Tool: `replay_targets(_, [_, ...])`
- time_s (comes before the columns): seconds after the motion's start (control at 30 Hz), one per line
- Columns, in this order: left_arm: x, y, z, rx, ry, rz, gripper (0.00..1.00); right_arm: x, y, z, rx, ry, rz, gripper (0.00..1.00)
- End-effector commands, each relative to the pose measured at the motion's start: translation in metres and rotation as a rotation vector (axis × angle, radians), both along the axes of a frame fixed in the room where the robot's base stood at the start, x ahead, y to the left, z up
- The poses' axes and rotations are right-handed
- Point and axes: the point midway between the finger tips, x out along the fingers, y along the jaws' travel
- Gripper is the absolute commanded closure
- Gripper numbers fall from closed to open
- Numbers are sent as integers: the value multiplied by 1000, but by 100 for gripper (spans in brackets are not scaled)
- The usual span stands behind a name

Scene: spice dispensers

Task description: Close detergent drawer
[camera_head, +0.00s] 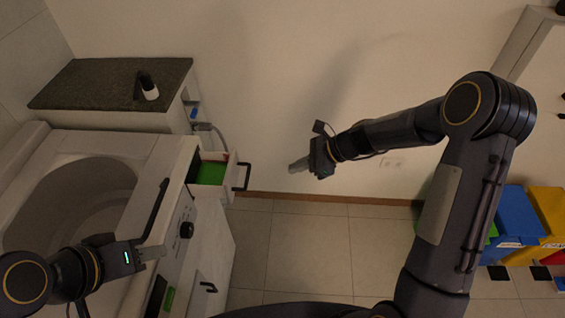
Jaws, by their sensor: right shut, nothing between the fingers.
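The detergent drawer (211,185) is pulled out from the upper right of the white washing machine (178,203). Green shows inside it, and a dark handle (242,177) is on its front. My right gripper (293,167) is to the right of the drawer, apart from its handle, with its fingers shut and empty, pointing left toward it. My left gripper (154,253) is low on the left, over the machine's front edge near a long dark handle (154,208). I cannot tell whether its fingers are open or touching anything.
A dark-topped counter (100,83) holding a small black-and-white object (147,88) stands behind the machine. A blue bin (520,215) and a yellow bin (550,208) are at the far right. The tiled floor (300,240) between is clear.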

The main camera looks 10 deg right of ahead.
Motion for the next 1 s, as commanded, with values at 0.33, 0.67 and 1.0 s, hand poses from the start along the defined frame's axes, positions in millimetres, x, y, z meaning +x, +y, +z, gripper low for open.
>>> replay_targets(0.33, [0, 0, 5, 0, 0, 0, 62, 10, 55, -46, 0, 3, 5, 100])
replay_targets(0.67, [0, 0, 17, 0, 0, 0, 62, 20, 98, -49, -1, -1, 5, 100])
replay_targets(1.0, [0, 0, 18, 0, 0, 0, 62, 21, 105, -48, -1, -2, 3, 100])
